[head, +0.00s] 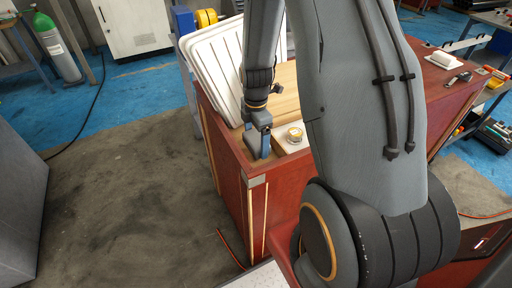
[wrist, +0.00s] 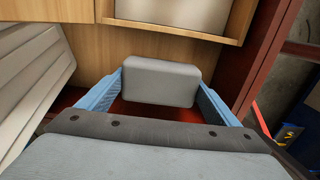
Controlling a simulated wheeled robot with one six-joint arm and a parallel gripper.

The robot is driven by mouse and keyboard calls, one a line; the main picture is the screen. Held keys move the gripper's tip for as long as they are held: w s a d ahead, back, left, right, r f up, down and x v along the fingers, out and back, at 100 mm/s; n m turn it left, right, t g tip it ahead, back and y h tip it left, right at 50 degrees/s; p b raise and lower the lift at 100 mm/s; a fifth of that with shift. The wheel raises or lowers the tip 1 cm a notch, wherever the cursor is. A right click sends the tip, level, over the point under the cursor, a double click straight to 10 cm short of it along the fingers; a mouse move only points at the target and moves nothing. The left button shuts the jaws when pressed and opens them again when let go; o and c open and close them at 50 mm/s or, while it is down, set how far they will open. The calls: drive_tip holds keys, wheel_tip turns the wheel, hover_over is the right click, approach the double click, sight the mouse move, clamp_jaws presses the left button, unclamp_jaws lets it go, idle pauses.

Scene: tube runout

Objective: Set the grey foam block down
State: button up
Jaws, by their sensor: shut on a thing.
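The grey foam block (wrist: 160,82) is a rounded grey slab between the two blue fingers of my gripper (wrist: 160,88) in the wrist view. Both fingers press on its ends, so the gripper is shut on it. A red surface shows below the block in the wrist view. In the head view my gripper (head: 263,132) points down at the left front corner of the red bench (head: 236,185), with the block (head: 251,142) partly hidden by it. I cannot tell whether the block touches the surface beneath.
White ribbed panels (head: 218,68) lean just left of my gripper. A white block with a round tin (head: 295,135) stands close to its right. A wooden compartment (wrist: 165,42) lies beyond the block in the wrist view. The floor left of the bench is clear.

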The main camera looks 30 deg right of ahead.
sight(256, 139)
drive_tip(key=shift+f+p, duration=0.55)
drive_tip(key=shift+f, duration=1.6)
drive_tip(key=shift+f, duration=0.15)
drive_tip(key=o, duration=0.9)
wheel_tip(256, 139, up, 11)
drive_tip(key=b, duration=0.3)
drive_tip(key=shift+r, duration=0.6)
drive_tip(key=shift+s+a+r+m, duration=0.15)
drive_tip(key=shift+a+r+m, duration=0.05)
drive_tip(key=shift+r+m, duration=0.1)
drive_tip(key=s+a+r+m, duration=0.2)
drive_tip(key=s+a+m, duration=0.1)
drive_tip(key=s+m, duration=0.1)
drive_tip(key=s+a+r+m+t, duration=0.1)
drive_tip(key=s+a+r+m, duration=0.1)
drive_tip(key=m, duration=0.5)
drive_tip(key=s+a+r+m, duration=0.2)
drive_tip(key=s+a+m, duration=0.2)
drive_tip(key=s+m, duration=0.1)
drive_tip(key=shift+s+a+r+m, duration=0.3)
drive_tip(key=shift+s+m, duration=0.1)
drive_tip(key=shift+m, duration=0.3)
